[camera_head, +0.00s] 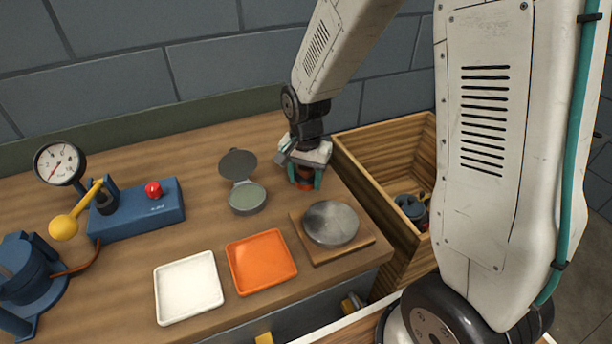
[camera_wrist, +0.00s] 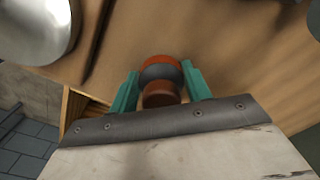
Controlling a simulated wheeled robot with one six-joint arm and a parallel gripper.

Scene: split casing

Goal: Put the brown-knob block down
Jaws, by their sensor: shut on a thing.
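My gripper (camera_wrist: 160,88) has its teal fingers shut on the brown-knob block (camera_wrist: 160,68), a small round piece with orange-brown ends and a dark grey middle band. In the head view my gripper (camera_head: 305,179) points down at the back right of the wooden table (camera_head: 130,250), and the block (camera_head: 305,184) shows between the fingers. It is low over the table, behind the square wooden board. I cannot tell whether its underside touches the tabletop.
A metal disc (camera_head: 331,222) lies on the wooden board (camera_head: 369,243). A hinged grey-green round case (camera_head: 247,198) stands open left of my gripper. An orange tray (camera_head: 261,262) and a white tray (camera_head: 188,288) lie in front. A wooden crate (camera_head: 385,205) with parts inside stands right.

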